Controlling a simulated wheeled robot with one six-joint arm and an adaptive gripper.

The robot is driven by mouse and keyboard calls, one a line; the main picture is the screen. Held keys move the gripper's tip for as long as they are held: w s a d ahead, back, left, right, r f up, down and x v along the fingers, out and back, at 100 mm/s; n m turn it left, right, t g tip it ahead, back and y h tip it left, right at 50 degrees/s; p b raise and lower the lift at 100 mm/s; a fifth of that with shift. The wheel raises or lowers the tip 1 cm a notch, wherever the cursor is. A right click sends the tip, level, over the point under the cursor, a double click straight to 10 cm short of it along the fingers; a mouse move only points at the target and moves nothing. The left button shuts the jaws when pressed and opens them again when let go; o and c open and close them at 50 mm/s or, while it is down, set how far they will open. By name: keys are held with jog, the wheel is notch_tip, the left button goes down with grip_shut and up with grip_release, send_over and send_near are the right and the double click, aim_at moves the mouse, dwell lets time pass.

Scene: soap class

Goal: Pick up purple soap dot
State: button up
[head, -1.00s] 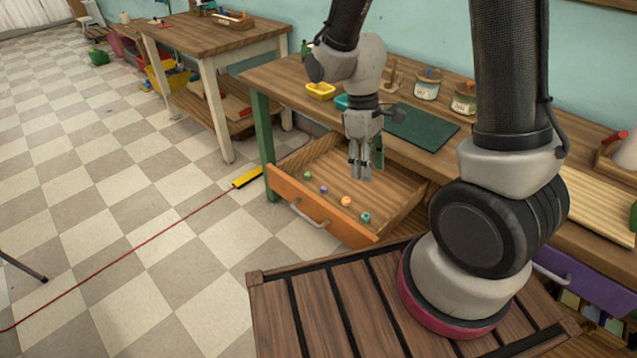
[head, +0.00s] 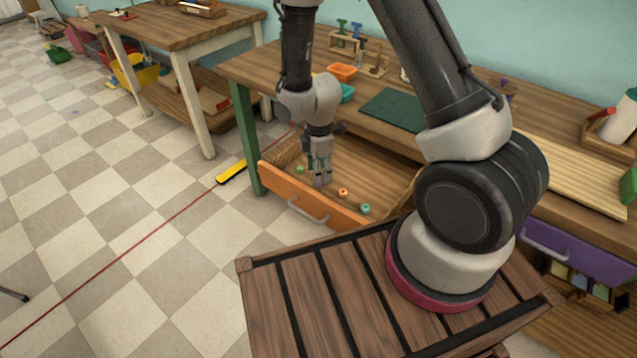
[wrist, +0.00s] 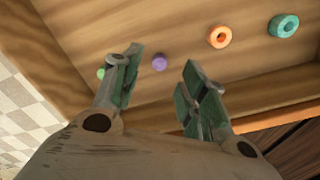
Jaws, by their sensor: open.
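The purple soap dot (wrist: 159,63) lies on the wooden floor of the open drawer, seen in the wrist view between and beyond my fingertips. In the head view my gripper hides it. My gripper (head: 320,183) points down into the drawer, and it also shows in the wrist view (wrist: 160,78). Its fingers are apart with nothing between them. I cannot tell how high the fingertips are above the drawer floor.
A green dot (head: 300,170) lies left of my gripper, and an orange dot (head: 343,192) and a teal dot (head: 365,209) lie right. The drawer's orange front (head: 309,199) and its side walls stand around. A dark green mat (head: 394,109) lies on the tabletop.

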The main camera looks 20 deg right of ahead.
notch_tip(320, 180, down, 4)
jog(key=shift+w+r, duration=0.1)
jog(key=shift+r, duration=0.1)
jog(key=shift+c, duration=0.4)
jog(key=c, duration=0.7)
